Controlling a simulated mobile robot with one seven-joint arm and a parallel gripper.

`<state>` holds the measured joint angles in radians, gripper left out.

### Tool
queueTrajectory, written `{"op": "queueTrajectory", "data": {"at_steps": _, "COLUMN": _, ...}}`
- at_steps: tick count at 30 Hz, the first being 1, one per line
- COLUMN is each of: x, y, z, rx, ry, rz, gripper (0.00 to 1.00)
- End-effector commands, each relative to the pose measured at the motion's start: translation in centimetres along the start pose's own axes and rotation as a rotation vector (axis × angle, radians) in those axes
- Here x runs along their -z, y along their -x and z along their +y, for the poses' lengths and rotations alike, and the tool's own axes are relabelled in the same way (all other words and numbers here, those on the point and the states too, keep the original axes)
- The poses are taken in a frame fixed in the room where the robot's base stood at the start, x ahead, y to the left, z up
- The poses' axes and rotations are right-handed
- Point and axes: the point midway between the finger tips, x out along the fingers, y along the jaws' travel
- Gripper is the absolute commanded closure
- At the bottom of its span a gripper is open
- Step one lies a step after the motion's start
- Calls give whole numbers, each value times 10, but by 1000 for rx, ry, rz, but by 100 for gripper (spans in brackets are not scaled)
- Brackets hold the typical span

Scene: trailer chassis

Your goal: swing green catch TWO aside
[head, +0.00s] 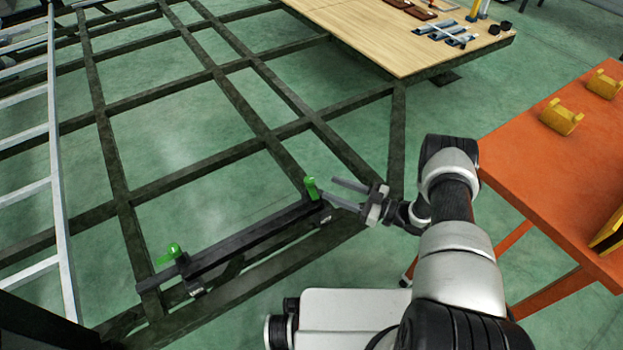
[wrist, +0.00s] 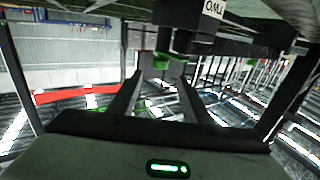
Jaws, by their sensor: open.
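A green catch (head: 311,188) stands at the right end of a dark bar (head: 245,243) on the chassis frame. A second green catch (head: 172,254) stands at the bar's left end. My gripper (head: 330,188) is open just right of the nearer catch, fingers pointing left towards it. In the wrist view, green (wrist: 162,64) shows near and between the tips of my open fingers (wrist: 161,76). A white label (wrist: 212,7) close by appears upside down and seems to read TWO. Whether a finger touches the catch cannot be told.
The dark chassis frame (head: 205,75) has open gaps over the green floor. An orange table (head: 560,160) with yellow parts (head: 561,117) is at the right. A wooden deck (head: 385,35) with tools is at the back. A pale ladder (head: 53,150) is at the left.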

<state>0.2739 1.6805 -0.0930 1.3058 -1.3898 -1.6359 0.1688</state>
Motion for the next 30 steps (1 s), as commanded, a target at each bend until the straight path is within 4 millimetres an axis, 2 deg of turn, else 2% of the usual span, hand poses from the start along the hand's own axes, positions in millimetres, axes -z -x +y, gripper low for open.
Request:
{"op": "queueTrajectory", "data": {"at_steps": 3, "x": -1, "y": -26, "z": -1, "rx": 3, "ry": 1, "rz": 1, "gripper": 56}}
{"op": "queueTrajectory", "data": {"at_steps": 9, "x": -2, "y": -65, "z": 0, "rx": 2, "ry": 1, "rz": 0, "gripper": 56}}
{"op": "queueTrajectory", "data": {"at_steps": 15, "x": -1, "y": -88, "z": 0, "rx": 1, "ry": 1, "rz": -1, "gripper": 56}}
{"op": "queueTrajectory", "data": {"at_steps": 26, "x": 0, "y": -95, "z": 0, "rx": -1, "ry": 1, "rz": -1, "gripper": 56}}
{"op": "queueTrajectory", "data": {"at_steps": 27, "x": 0, "y": -95, "z": 0, "rx": -1, "ry": 0, "rz": -1, "gripper": 57}}
{"op": "queueTrajectory", "data": {"at_steps": 30, "x": 0, "y": -95, "z": 0, "rx": -1, "ry": 0, "rz": -1, "gripper": 74}}
